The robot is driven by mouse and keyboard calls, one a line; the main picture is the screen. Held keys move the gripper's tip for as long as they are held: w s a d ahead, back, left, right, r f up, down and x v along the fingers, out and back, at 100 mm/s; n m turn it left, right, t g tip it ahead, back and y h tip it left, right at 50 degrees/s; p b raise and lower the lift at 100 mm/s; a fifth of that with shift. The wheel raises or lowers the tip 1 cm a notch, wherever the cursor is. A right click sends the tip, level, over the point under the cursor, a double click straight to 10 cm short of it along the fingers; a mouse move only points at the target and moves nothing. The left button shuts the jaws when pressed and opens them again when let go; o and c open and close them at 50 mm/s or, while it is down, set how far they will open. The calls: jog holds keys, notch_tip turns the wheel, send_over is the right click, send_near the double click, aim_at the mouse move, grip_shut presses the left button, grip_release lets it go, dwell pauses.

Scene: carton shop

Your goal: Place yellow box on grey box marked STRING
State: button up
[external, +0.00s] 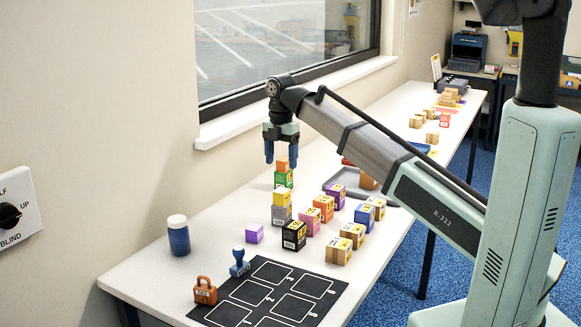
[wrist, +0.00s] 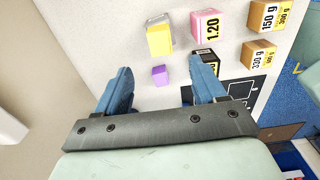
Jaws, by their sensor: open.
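The yellow box (external: 281,197) sits on top of a grey box (external: 281,214), the two forming a short upright stack. In the wrist view the yellow box (wrist: 160,41) shows from above, with a strip of the grey box (wrist: 157,18) beside it. The grey box's marking is too small to read. My gripper (external: 282,159) is open and empty, above and apart from the stack, fingers pointing down. In the wrist view the gap between its fingertips (wrist: 160,66) holds nothing gripped.
An orange box (external: 283,165) on a green box (external: 284,180) stands just behind the stack. A small purple box (external: 254,234), a black box (external: 293,235) and several other boxes are close by. A blue stamp (external: 239,262), padlock (external: 205,291) and black mat (external: 262,318) lie nearer.

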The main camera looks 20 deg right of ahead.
jog(key=shift+r, duration=0.75)
